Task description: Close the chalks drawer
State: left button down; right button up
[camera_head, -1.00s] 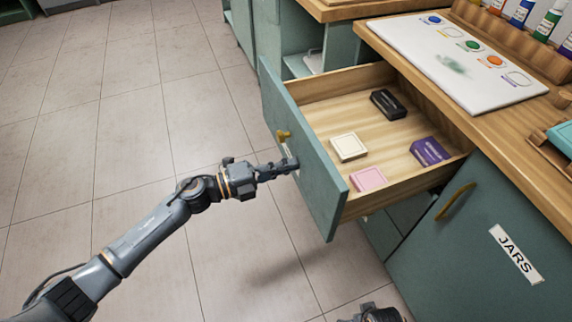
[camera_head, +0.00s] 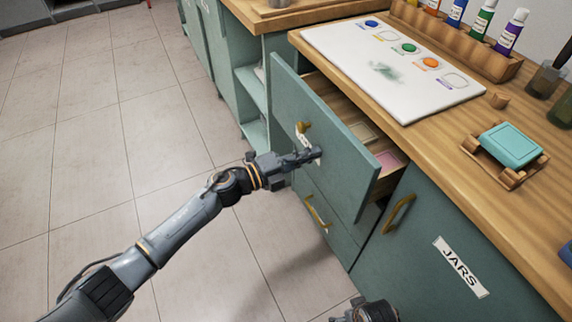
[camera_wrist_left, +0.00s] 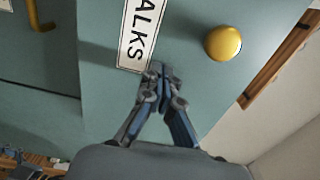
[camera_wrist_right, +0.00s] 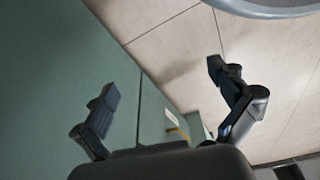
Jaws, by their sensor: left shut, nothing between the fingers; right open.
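The chalks drawer (camera_head: 335,150) has a green front with a brass knob (camera_head: 303,127) and is partly open. Its label (camera_wrist_left: 141,34), reading "ALKS" in the left wrist view, sits beside the knob (camera_wrist_left: 223,43). A pink box (camera_head: 388,160) and a cream box (camera_head: 362,131) show inside; the rest of the inside is hidden by the front. My left gripper (camera_head: 316,154) is shut and empty, its fingertips at the drawer front by the label, seemingly touching it. My right gripper (camera_wrist_right: 160,85) is open and empty, low beside a green cabinet face.
The JARS cabinet door (camera_head: 420,250) with a brass handle is right of the drawer. Another drawer with a brass handle (camera_head: 317,211) is below. The wooden countertop (camera_head: 450,130) holds a white palette board (camera_head: 385,70), paint bottles and a teal block (camera_head: 510,145). Tiled floor at left is clear.

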pick_arm(q)
jog(key=b+x, duration=0.2)
jog(key=x, duration=0.6)
jog(key=shift+w+d+f, duration=0.1)
jog(key=shift+w+d, duration=0.05)
jog(key=shift+d, duration=0.2)
jog(key=shift+w+d+b, duration=0.1)
jog(key=shift+d+b, duration=0.15)
jog(key=shift+b, duration=0.05)
jog(key=shift+r, duration=0.25)
pick_arm(e)
notch_tip(320, 180, up, 10)
jog(key=w, duration=0.2)
jog(key=shift+r+t, duration=0.25)
jog(key=shift+t, duration=0.15)
pick_arm(q)
jog(key=shift+r, duration=0.15)
